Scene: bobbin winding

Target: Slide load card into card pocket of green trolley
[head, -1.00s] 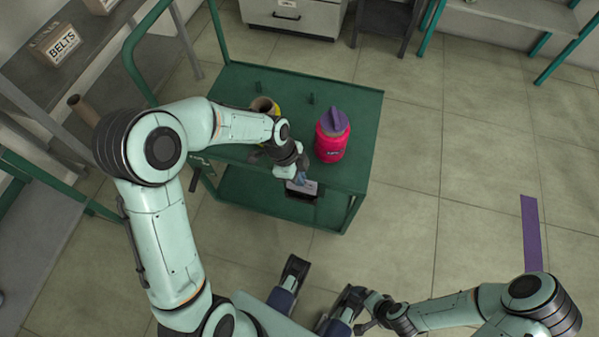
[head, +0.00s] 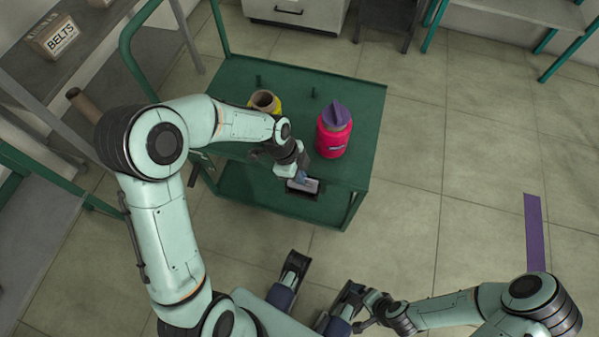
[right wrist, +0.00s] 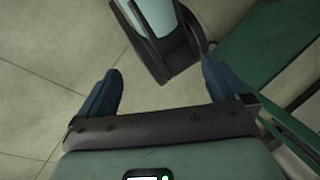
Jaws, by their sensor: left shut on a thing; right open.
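The green trolley (head: 360,110) stands ahead of me. Its dark card pocket (head: 303,194) is on the near edge, below the top shelf. My left gripper (head: 300,177) is at that edge, shut on the load card (head: 309,186), a small pale card with its lower part at the pocket. I cannot tell how deep the card sits in the pocket. My right gripper (head: 364,312) is low at the front, away from the trolley. In the right wrist view its two blue fingers (right wrist: 158,88) are apart with nothing between them.
A shelf with a BELTS box (head: 54,36) is at the left. The floor to the right is clear, with a purple strip (head: 534,232).

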